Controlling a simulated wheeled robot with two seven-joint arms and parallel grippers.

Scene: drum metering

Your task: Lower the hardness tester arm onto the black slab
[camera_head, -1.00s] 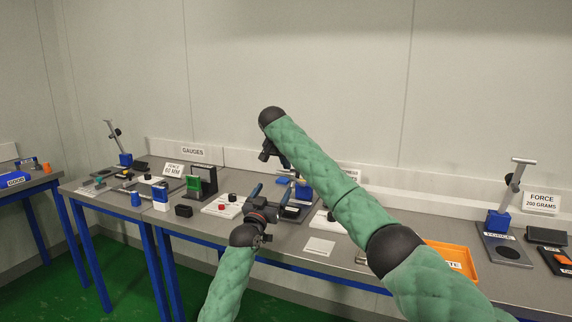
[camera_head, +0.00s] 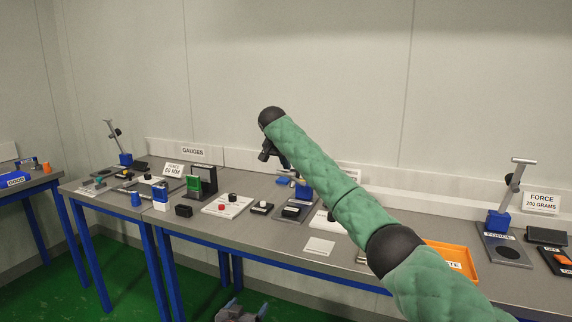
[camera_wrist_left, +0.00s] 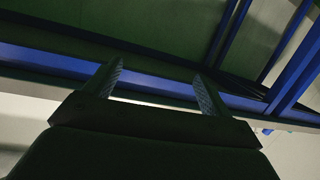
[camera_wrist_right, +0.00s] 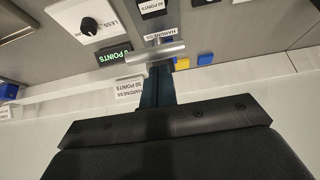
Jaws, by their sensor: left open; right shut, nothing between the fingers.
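The hardness tester (camera_head: 282,219) stands on the middle table, with a dark base and a blue post. The black slab (camera_head: 291,210) with a white label lies on its base; the labelled slab also shows at the top of the right wrist view (camera_wrist_right: 152,12). The tester arm's grey cross handle (camera_wrist_right: 155,52) is raised, at the tips of my right gripper (camera_wrist_right: 157,68). That gripper is shut and empty; I cannot tell if it touches the handle. My left gripper (camera_wrist_left: 157,72) is open and empty, below the table's front edge. My right forearm hides the tester's upper part in the head view.
A white panel with a black knob (camera_wrist_right: 88,24) and a green-lit display (camera_wrist_right: 114,53) are near the tester. An orange tray (camera_head: 455,262) and a force tester (camera_head: 498,222) stand to the right. A white plate (camera_head: 319,246) lies near the front edge. Gauges fill the left side.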

